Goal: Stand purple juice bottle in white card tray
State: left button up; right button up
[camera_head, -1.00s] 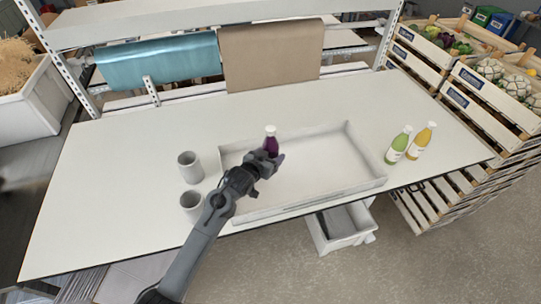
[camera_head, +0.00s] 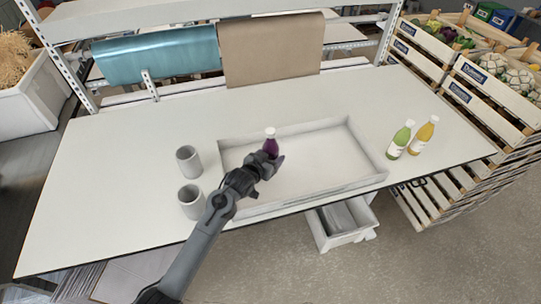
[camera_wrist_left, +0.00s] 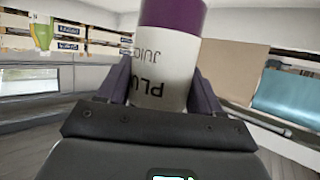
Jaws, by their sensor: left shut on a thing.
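The purple juice bottle (camera_head: 270,145) has a white cap and stands about upright over the left part of the white card tray (camera_head: 362,178). My left gripper (camera_head: 269,166) is shut on it from the front. In the left wrist view, the bottle (camera_wrist_left: 168,60) shows its white label between the two fingers (camera_wrist_left: 160,88). The gripper hides the bottle's base in the head view, so I cannot tell whether it touches the tray floor. The rest of the tray is empty. My right gripper is not in view.
Two grey cups (camera_head: 189,162) (camera_head: 191,201) stand left of the tray. A green bottle (camera_head: 399,141) and a yellow bottle (camera_head: 423,135) stand to its right. Vegetable crates (camera_head: 490,95) are at the right. A shelf with blue (camera_head: 155,56) and brown rolls (camera_head: 270,50) is behind.

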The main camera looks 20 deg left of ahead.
pick_arm(q)
jog(key=shift+f+b, duration=1.65)
jog(key=shift+f, duration=1.35)
jog(key=shift+f, duration=0.1)
jog(key=o, duration=1.5)
jog(key=shift+f, duration=0.2)
jog(key=shift+r, duration=0.15)
